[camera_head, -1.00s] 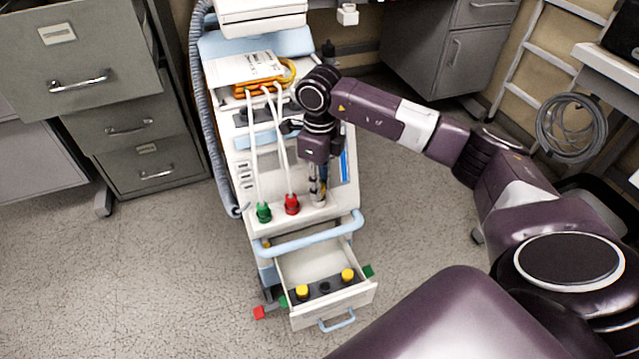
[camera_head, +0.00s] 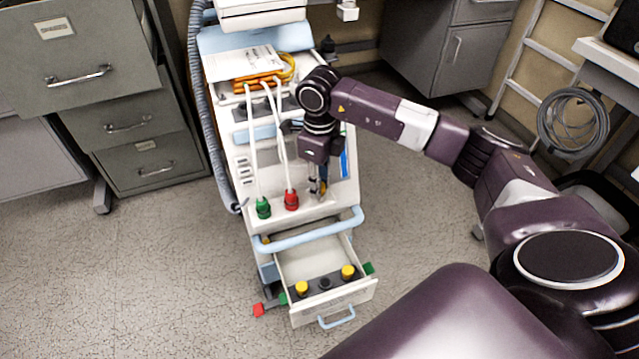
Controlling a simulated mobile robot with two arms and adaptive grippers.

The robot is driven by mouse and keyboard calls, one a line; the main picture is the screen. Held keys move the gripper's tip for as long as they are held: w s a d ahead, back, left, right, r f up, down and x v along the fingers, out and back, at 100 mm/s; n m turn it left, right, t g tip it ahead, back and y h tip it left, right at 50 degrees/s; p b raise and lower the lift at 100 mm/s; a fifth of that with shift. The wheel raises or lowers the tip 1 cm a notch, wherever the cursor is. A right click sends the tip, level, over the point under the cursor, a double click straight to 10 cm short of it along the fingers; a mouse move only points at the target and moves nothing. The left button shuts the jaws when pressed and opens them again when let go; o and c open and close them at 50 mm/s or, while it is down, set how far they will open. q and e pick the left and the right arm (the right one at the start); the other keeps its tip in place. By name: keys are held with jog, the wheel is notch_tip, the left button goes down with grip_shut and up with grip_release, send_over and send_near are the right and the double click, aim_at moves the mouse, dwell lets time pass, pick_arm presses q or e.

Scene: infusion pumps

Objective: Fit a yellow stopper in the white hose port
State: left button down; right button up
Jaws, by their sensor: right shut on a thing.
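My right gripper (camera_head: 319,187) points down over the white ledge of the pump cart, just right of the red hose connector (camera_head: 291,200). It is shut on a small yellow stopper (camera_head: 323,188), mostly hidden by the fingers. The white hose port is hidden under or behind the gripper, so I cannot tell whether the stopper touches it. Two more yellow stoppers, one on the left (camera_head: 302,288) and one on the right (camera_head: 347,272), stand in the open drawer with a dark, empty-looking spot between them. My left gripper is not in view.
A green hose connector (camera_head: 263,208) and the red one have white hoses running up the cart. A light blue handle bar (camera_head: 308,232) crosses above the open drawer (camera_head: 335,304). Grey cabinets (camera_head: 130,125) stand at left.

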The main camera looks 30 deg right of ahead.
jog(key=shift+s+f, duration=0.1)
jog(key=shift+f, duration=0.2)
jog(key=shift+s+f, duration=0.1)
jog(key=shift+f, duration=0.05)
jog(key=o, duration=0.5)
jog(key=shift+a, duration=0.1)
jog(key=o, duration=0.4)
jog(key=shift+f, duration=0.2)
jog(key=shift+c, duration=0.2)
jog(key=shift+w+r, duration=0.2)
jog(key=shift+r, duration=0.05)
